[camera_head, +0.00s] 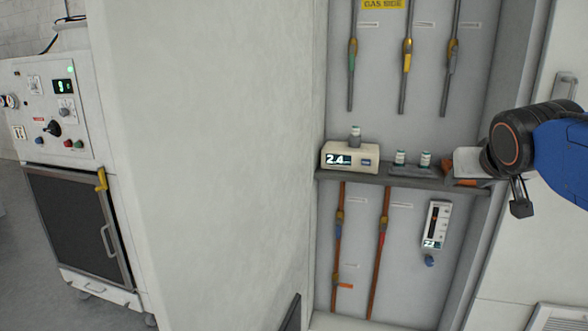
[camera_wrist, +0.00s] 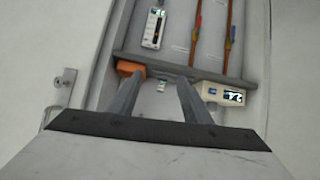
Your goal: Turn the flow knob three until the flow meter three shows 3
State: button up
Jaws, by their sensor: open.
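A white flow meter (camera_head: 436,224) hangs upright on the panel below the shelf in the head view. Its small display reads something like 2.2 or 2.3, too small to tell. A blue knob (camera_head: 429,261) sits just under it. The meter also shows upside down at the top of the wrist view (camera_wrist: 153,28). I cannot read a number three on either. My gripper (camera_wrist: 157,80) is open and empty, its two fingers apart and pointing toward the shelf area. In the head view its fingers are not clear; my wrist is at the right, above and right of the knob, not touching it.
A shelf (camera_head: 375,179) crosses the recess above the meter. It holds a cream box (camera_head: 350,157) reading 2.4, small bottles (camera_head: 400,158) and an orange object (camera_wrist: 130,69) near the fingers. Orange pipes (camera_head: 380,240) run left of the meter. A control cabinet (camera_head: 75,150) stands far left.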

jog(key=s+a+f+n+g+y, duration=0.1)
jog(key=s+a+f+g, duration=0.2)
jog(key=s+f, duration=0.6)
jog(key=s+a+f+n+g+y, duration=0.1)
jog(key=s+a+f, duration=0.4)
jog(key=s+f, duration=0.5)
notch_tip(320, 180, down, 6)
jog(key=shift+s+a+r+g+y, duration=0.2)
jog(key=shift+g+y, duration=0.4)
jog(key=shift+g, duration=0.3)
dwell(1.1)
